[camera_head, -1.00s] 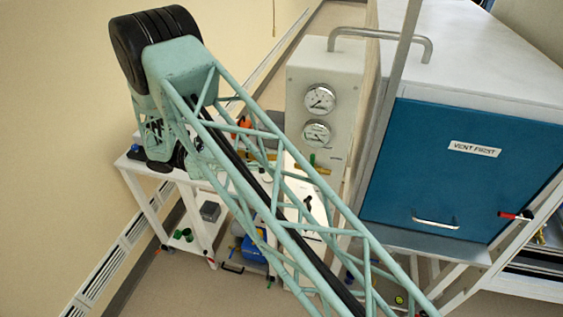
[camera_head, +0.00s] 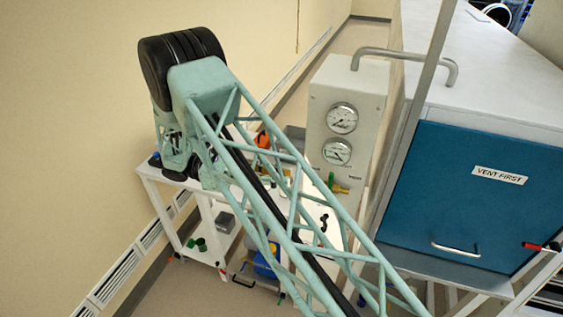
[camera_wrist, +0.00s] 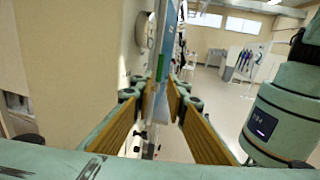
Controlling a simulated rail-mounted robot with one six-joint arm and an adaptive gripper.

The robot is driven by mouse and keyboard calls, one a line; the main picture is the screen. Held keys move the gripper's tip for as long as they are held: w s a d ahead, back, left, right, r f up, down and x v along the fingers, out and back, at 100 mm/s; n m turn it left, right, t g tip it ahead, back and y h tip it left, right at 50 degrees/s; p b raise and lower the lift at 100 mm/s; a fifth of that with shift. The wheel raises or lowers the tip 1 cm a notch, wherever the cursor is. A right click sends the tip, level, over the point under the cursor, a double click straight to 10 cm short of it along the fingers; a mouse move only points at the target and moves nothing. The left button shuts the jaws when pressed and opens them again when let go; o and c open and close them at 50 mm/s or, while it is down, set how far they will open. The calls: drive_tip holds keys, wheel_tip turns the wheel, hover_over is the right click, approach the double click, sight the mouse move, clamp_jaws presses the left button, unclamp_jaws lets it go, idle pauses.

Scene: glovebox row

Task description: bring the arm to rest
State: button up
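My arm (camera_head: 262,185), a pale green lattice link with a black ribbed joint at its upper end, slants across the middle of the head view. My gripper (camera_wrist: 161,103) shows in the wrist view with its two brown-padded fingers apart. I see nothing clearly held between them; a narrow pale-blue upright form shows in the gap, and I cannot tell its distance. In the head view the gripper cannot be made out.
A blue glovebox door (camera_head: 470,200) labelled VENT FIRST is on the right. A grey gauge panel (camera_head: 345,115) stands beside it. A white shelf cart (camera_head: 205,222) with small items is behind my arm. The beige wall (camera_head: 70,120) is at left.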

drive_tip(key=s+d+r+m+g+y+b, duration=0.2)
drive_tip(key=s+d+r+m+y+b, duration=0.7)
drive_tip(key=d, duration=0.7)
drive_tip(key=s+d+m+t+y+b, duration=0.2)
drive_tip(key=s+y, duration=0.1)
drive_tip(key=s, duration=0.6)
drive_tip(key=s+d+r+m+t+y+b, duration=0.1)
drive_tip(key=s+d+m+t+y+b, duration=0.1)
drive_tip(key=s, duration=0.8)
drive_tip(key=s+d+r+m+t+y+b, duration=0.1)
drive_tip(key=s+m+t+y+b, duration=0.2)
drive_tip(key=s, duration=0.7)
drive_tip(key=shift+d+t+y+b, duration=0.35)
drive_tip(key=shift+d+t+y, duration=0.05)
drive_tip(key=shift+t, duration=0.3)
idle(0.5)
drive_tip(key=shift+s+f, duration=0.1)
idle(1.4)
